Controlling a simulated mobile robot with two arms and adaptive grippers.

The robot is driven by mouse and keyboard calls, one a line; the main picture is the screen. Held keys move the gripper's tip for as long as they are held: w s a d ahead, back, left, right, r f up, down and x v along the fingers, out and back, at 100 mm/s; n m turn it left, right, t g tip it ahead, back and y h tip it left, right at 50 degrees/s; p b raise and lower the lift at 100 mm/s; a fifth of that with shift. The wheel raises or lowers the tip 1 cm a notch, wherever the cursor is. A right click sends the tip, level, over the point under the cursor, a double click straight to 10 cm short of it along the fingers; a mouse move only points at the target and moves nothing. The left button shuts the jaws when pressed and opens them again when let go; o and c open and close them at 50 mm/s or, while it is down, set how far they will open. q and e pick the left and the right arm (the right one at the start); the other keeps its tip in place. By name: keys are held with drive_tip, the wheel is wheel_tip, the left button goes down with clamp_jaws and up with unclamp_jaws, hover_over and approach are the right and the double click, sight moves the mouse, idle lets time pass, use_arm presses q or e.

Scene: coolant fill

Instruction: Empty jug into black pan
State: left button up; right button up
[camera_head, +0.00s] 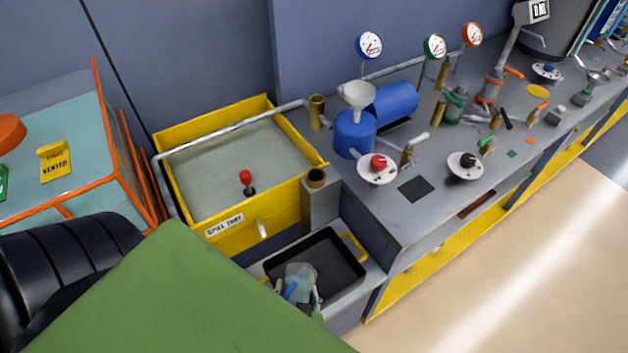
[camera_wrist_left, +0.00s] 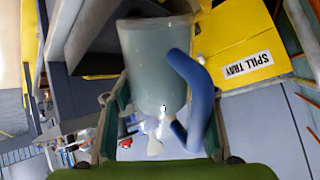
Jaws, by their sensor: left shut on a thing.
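The jug (camera_head: 300,272) is pale and translucent with a blue handle. In the head view it is over the near left part of the black pan (camera_head: 335,257), which has yellow handles and sits on a low grey shelf. My left gripper (camera_head: 301,294) is shut on the jug. In the left wrist view the jug (camera_wrist_left: 152,65) fills the middle between the fingers of my left gripper (camera_wrist_left: 158,108), with its blue handle toward the right. I cannot tell how much liquid is in the jug or whether any is flowing. My right gripper is not in view.
A yellow spill tray (camera_head: 240,235) with a red-knobbed lever (camera_head: 246,178) stands behind and left of the pan. A grey bench (camera_head: 405,215) with a blue tank (camera_head: 353,135), funnel, valves and gauges is on the right. The floor at lower right is clear.

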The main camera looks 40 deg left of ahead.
use_arm(q)
drive_tip(key=shift+w+g+p, duration=0.2)
drive_tip(key=shift+g+p, duration=0.15)
drive_tip(key=shift+g, duration=0.05)
drive_tip(key=shift+f+m+g+h+p, duration=0.15)
drive_tip(key=shift+m+g+h+p, duration=0.25)
drive_tip(key=shift+g, duration=0.4)
idle(0.4)
drive_tip(key=shift+w+f+g, duration=0.15)
drive_tip(key=shift+g, duration=0.65)
idle(0.9)
drive_tip(key=shift+w+a+f+m+g+h, duration=0.15)
drive_tip(key=shift+f+m+g+h, duration=0.2)
drive_tip(key=shift+g, duration=0.35)
idle(1.2)
drive_tip(key=shift+w+a+g+h+p, duration=0.15)
drive_tip(key=shift+w+g+h+p, duration=0.1)
drive_tip(key=shift+w+g+p, duration=0.8)
idle(0.6)
drive_tip(key=shift+w+f+m+g+p, duration=0.35)
drive_tip(key=shift+g+p, duration=0.2)
drive_tip(key=shift+p, duration=0.35)
